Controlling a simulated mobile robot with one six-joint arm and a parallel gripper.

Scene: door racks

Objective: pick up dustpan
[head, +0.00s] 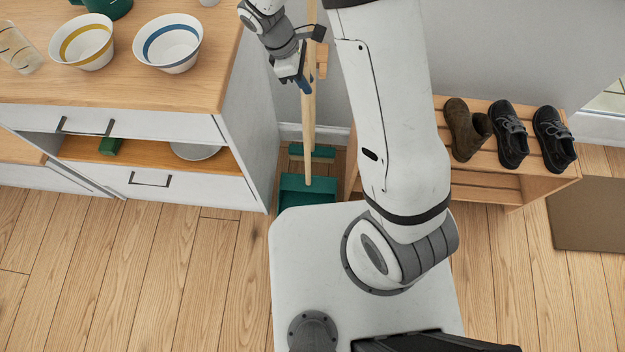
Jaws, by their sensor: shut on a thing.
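The dustpan (304,191) is a green pan with a long wooden handle. It stands in the gap between the white cabinet and the shoe rack, its pan low near the floor. Its handle rises to my gripper (306,88), which is shut on the handle. A second wooden pole stands close to the handle, with a green piece (312,151) low behind the pan. My arm and base hide part of the area around the pan, and I cannot tell whether the pan touches the floor.
The white cabinet (245,120) with a wooden top stands close at left, carrying a yellow-banded bowl (82,42), a blue-banded bowl (168,43) and a glass (17,48). A wooden rack (549,186) with shoes stands at right, near a brown mat (588,214). Front-left floor is clear.

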